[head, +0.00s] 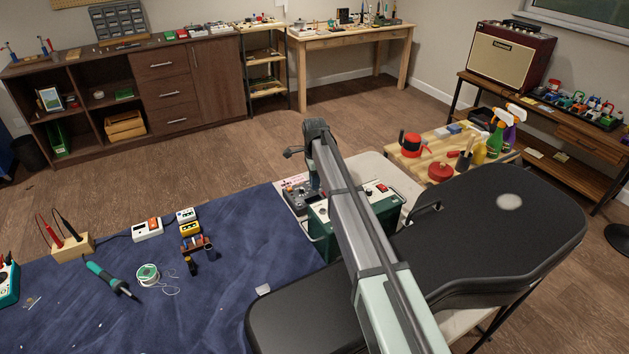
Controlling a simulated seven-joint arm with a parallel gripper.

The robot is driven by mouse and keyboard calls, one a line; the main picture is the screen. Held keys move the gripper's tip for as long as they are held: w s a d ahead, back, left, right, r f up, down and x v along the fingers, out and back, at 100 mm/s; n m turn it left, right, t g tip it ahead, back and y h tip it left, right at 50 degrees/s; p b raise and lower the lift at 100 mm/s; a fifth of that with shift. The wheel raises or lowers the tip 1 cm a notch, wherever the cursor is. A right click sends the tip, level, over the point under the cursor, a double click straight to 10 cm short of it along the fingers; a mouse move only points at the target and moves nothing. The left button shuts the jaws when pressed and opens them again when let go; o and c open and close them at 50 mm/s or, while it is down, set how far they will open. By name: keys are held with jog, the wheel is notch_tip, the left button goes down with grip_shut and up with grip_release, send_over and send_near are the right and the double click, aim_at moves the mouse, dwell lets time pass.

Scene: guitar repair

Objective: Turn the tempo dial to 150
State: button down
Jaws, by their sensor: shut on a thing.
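My gripper (312,195) points down at the end of my arm, over a small grey device with knobs (295,197) on the white table. It is shut on what looks like the tempo dial at the device's right side. The dial itself is hidden by the gripper and my arm. Its pointer and numbers cannot be read in the head view.
A green box with a red switch (383,189) stands close by, partly behind my arm. A black guitar case (500,225) lies at right. A blue mat (200,320) at left holds a soldering iron (108,279) and solder spool (148,274). A wooden board (410,165) stands beyond.

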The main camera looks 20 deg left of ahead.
jog(key=c, duration=1)
grip_release()
notch_tip(320, 180, up, 14)
jog(key=shift+d+f, duration=0.1)
